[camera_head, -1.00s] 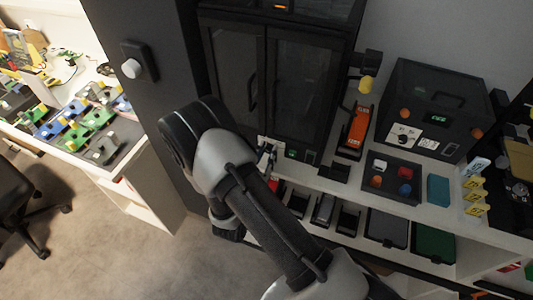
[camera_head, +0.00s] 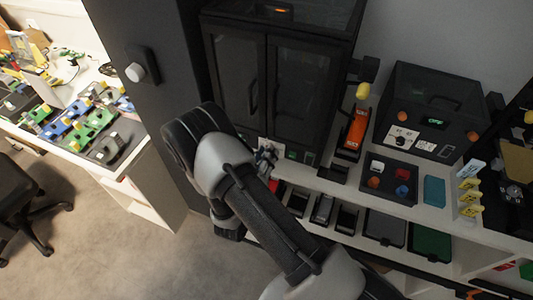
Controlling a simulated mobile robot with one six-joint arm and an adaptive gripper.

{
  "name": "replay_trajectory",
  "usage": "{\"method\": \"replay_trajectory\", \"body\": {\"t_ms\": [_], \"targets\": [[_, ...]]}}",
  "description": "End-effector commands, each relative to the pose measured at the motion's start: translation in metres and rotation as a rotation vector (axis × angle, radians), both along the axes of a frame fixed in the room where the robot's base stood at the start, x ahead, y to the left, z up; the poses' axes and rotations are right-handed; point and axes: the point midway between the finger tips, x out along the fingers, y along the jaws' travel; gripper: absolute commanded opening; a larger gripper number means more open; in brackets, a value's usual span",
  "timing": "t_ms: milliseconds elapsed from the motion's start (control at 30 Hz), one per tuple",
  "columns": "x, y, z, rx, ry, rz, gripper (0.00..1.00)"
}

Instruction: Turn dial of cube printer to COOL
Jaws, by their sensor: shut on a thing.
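A large black machine (camera_head: 288,85) with two glass doors stands in the middle; I take it to be the cube printer. A small white label panel (camera_head: 262,142) shows low on its front, beside a green display (camera_head: 291,154). My gripper (camera_head: 266,155) is at this panel, shut on the dial there. The fingers and my arm hide the dial, so its pointer and the label words cannot be read. My arm reaches up to it from the lower right.
A smaller black machine (camera_head: 437,100) with a green OFF display and its own dial (camera_head: 402,137) stands at right. An orange device (camera_head: 355,130), a tray of colored knobs (camera_head: 389,190) and a teal block (camera_head: 434,190) are on the shelf. Open floor lies at lower left.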

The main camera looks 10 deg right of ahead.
Motion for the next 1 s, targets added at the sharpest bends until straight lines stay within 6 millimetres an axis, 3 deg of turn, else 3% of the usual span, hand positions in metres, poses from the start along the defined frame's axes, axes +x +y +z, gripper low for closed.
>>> {"method": "replay_trajectory", "body": {"t_ms": [767, 800, 1000], "targets": [[0.0001, 0.0001, -0.0005, -0.098, 0.071, 0.0, 0.0], [0.0001, 0.0001, -0.0005, -0.098, 0.071, 0.0, 0.25], [0.0001, 0.0001, -0.0004, -0.097, 0.071, 0.0, 0.38]]}}
